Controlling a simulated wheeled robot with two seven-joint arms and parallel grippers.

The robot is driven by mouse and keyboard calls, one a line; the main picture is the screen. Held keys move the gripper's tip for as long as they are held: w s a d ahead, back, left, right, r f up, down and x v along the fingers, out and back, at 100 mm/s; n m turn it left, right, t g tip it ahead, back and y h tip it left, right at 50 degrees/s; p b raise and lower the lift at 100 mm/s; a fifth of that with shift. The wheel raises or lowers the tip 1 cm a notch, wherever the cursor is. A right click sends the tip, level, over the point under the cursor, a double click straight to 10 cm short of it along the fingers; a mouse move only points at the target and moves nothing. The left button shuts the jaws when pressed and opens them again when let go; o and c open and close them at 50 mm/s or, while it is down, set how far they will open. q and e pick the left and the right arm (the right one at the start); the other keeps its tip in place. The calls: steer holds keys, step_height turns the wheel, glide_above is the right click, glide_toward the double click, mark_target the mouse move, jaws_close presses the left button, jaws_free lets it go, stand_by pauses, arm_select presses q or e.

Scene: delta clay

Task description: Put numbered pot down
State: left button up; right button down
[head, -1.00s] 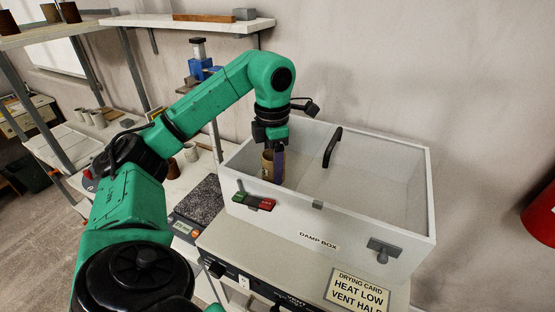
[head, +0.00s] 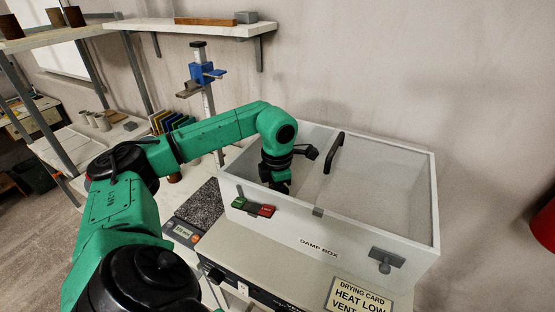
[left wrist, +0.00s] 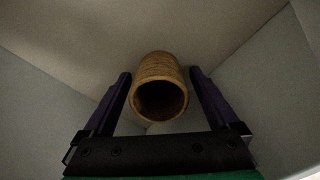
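The numbered pot (left wrist: 160,92) is a tan-brown hollow cylinder. In the left wrist view it is between the two dark fingers of my left gripper (left wrist: 160,78), with its open mouth toward the camera. A gap shows on each side, so the fingers are open and apart from it. No number is readable. In the head view my left gripper (head: 280,188) reaches down into the open left part of the white damp box (head: 290,232). The box wall and my wrist hide the pot there. My right gripper is not in view.
A clear panel with a black handle (head: 333,152) covers the box's right part. A green and red slider (head: 254,208) and a grey latch (head: 386,258) are on its front. A drying card (head: 360,297) is in front. A scale (head: 186,231) stands left of the box.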

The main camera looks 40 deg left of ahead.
arm_select(q)
steer(key=shift+r, duration=0.1)
step_height(320, 180, up, 12)
steer(key=p, duration=0.1)
steer(key=shift+p, duration=0.4)
